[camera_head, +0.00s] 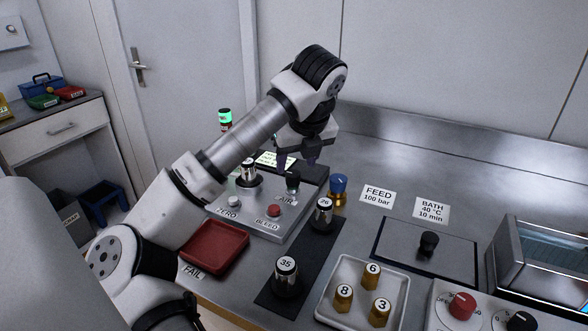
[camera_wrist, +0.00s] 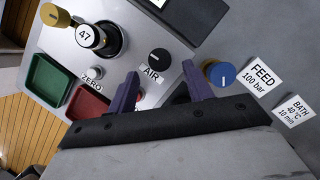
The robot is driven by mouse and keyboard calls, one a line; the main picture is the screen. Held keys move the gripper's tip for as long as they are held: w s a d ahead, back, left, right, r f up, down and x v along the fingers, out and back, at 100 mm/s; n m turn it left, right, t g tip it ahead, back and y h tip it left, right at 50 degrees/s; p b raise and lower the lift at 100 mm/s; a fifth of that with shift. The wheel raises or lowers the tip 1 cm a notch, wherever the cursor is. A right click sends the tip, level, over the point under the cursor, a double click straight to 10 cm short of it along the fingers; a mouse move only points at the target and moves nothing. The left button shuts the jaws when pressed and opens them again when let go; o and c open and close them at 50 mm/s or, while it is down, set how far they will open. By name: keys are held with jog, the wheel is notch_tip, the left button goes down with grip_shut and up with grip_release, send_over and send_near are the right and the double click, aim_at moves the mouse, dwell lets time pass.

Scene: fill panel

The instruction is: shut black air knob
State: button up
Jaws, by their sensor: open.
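The black air knob (camera_head: 293,183) stands on the grey panel beside the AIR label. In the wrist view the black air knob (camera_wrist: 159,59) is round, with a short white mark on its top. My gripper (camera_head: 296,163) is above the knob, pointing down at the panel. In the wrist view its two purple fingertips (camera_wrist: 160,74) are spread apart, with the knob just beyond the gap between them. Nothing is held. I see no contact between the fingers and the knob.
A blue knob (camera_wrist: 221,74) stands close to the right finger. The red BLEED button (camera_head: 274,210) and the ZERO button (camera_head: 233,202) are near. A red tray (camera_head: 215,247) lies in front.

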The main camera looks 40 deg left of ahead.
aim_at(293, 174)
jog(key=shift+x, duration=2.25)
jog(key=c, duration=1)
jog(key=shift+o, duration=0.2)
